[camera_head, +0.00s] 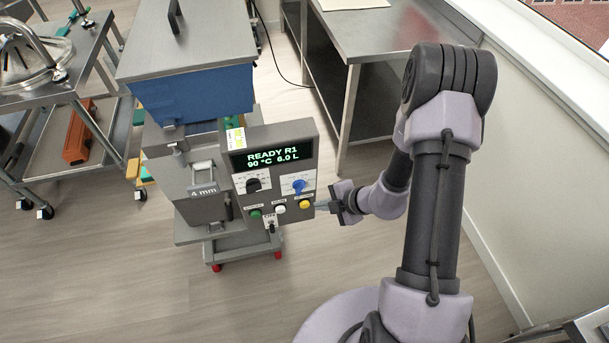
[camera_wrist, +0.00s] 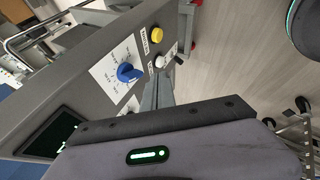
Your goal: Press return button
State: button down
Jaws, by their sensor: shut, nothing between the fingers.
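The grey control panel (camera_head: 240,181) faces me with a lit display reading "READY R1 90 °C 6.0 L". Along its lower edge are a green button (camera_head: 256,214), a white button (camera_head: 280,209) and a yellow button (camera_head: 304,205). The wrist view shows the yellow button (camera_wrist: 157,35) and the white button (camera_wrist: 160,62). My gripper (camera_head: 318,207) is shut and empty at the panel's right edge, close to the yellow button. In the wrist view its fingertips (camera_wrist: 162,76) appear near the white button; contact cannot be told.
A black knob (camera_head: 254,185) and a blue knob (camera_head: 298,186) sit above the buttons, and a small toggle (camera_head: 271,226) below. A steel table (camera_head: 385,35) stands behind at the right. A cart (camera_head: 115,160) stands at the left. The floor in front is clear.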

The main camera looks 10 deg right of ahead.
aim_at(305, 204)
jog(key=f+m, duration=0.1)
jog(key=s+d+f+m, duration=0.1)
jog(key=f+m, duration=0.1)
jog(key=s+d+f+m, duration=0.1)
jog(key=shift+s+f+m+h, duration=0.15)
jog(key=shift+f+m+h, duration=0.15)
jog(key=shift+h, duration=0.1)
jog(key=w+a+f+b, duration=0.4)
jog(key=w+f, duration=0.4)
jog(key=shift+w+b, duration=0.3)
jog(key=shift+w, duration=0.1)
jog(key=shift+r, duration=0.1)
